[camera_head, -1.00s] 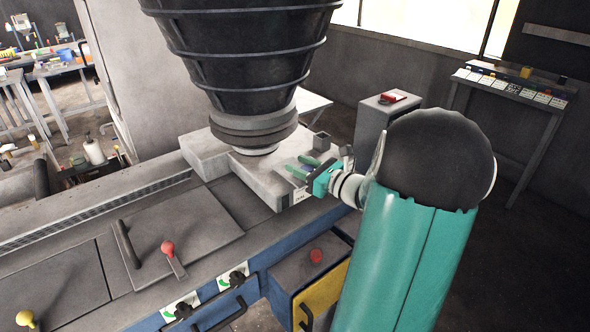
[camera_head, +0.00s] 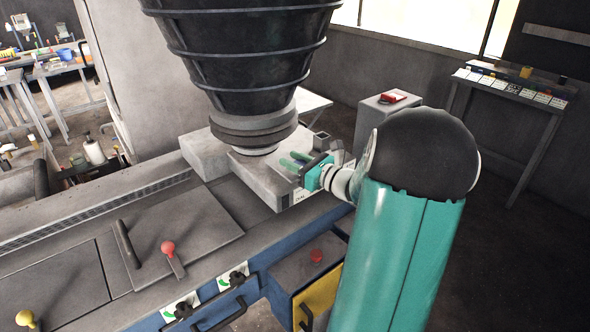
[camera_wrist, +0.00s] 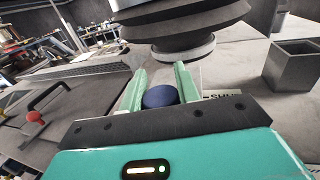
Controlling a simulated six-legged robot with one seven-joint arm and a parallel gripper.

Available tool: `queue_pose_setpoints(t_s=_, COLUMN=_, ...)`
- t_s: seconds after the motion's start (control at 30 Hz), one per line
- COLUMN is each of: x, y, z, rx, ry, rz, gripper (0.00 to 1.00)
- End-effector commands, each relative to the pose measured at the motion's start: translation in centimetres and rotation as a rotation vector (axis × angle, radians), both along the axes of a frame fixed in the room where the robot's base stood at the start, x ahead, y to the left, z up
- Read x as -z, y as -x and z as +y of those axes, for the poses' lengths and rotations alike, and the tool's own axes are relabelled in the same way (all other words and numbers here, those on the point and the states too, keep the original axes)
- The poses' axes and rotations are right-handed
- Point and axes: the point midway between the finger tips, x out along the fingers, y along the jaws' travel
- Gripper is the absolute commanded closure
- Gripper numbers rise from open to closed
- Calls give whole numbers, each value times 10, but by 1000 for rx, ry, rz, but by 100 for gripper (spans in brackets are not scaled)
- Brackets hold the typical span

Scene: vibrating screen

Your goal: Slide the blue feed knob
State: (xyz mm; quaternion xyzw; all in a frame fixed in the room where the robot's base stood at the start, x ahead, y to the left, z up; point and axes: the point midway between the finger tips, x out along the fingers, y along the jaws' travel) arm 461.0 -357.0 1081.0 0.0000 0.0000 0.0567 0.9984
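The blue feed knob (camera_wrist: 160,97) shows in the wrist view as a round dark-blue top between the two green fingers of my gripper (camera_wrist: 159,69). The fingers are apart, one on each side of the knob, with a narrow gap showing; I cannot tell if either touches it. In the head view my gripper (camera_head: 291,160) is over the grey feed block (camera_head: 262,180) below the hopper, reaching in from the right. The knob is mostly hidden there by the fingers. The knob's lower part is hidden in the wrist view.
The black ribbed hopper (camera_head: 245,50) hangs close above and left of my gripper. A small grey open box (camera_wrist: 292,68) stands to the right of it. A red-knobbed lever (camera_head: 168,248) and a yellow-knobbed lever (camera_head: 25,318) are on the deck at left.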

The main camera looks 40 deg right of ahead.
Motion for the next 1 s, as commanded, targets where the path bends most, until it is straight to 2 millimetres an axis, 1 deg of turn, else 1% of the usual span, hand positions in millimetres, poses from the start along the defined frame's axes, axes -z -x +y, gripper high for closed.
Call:
queue_pose_setpoints(t_s=0.03, x=0, y=0, z=0, rx=0, ry=0, rz=0, gripper=60)
queue_pose_setpoints(t_s=0.07, x=0, y=0, z=0, rx=0, ry=0, rz=0, gripper=54)
queue_pose_setpoints(t_s=0.1, x=0, y=0, z=0, rx=0, ry=0, rz=0, gripper=47)
queue_pose_setpoints(t_s=0.37, x=0, y=1, z=0, rx=0, ry=0, rz=0, gripper=46)
queue_pose_setpoints(t_s=0.47, x=0, y=4, z=-1, rx=1, ry=0, rz=1, gripper=46)
queue_pose_setpoints(t_s=1.0, x=0, y=53, z=-6, rx=2, ry=0, rz=1, gripper=46)
